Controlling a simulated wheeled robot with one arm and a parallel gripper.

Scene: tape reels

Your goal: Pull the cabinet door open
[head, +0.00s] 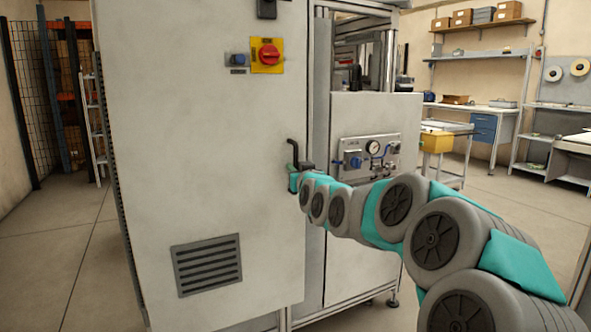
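The cabinet door (195,150) is a large pale grey panel in the left half of the head view. Its black handle (293,152) is on the right edge at mid height, with a dark part reaching to the right. My arm reaches in from the lower right, and my gripper (294,178) is at the handle's lower end. The gripper is small here and partly hidden by my wrist, so I cannot tell whether its fingers are closed on the handle. I cannot tell whether the door stands slightly ajar.
The door carries a red rotary switch on a yellow plate (267,56) and a vent grille (207,265). Right of it is a machine panel with a gauge (372,149). A yellow bin (436,142) stands on a table behind. Floor (65,250) is clear left of the cabinet.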

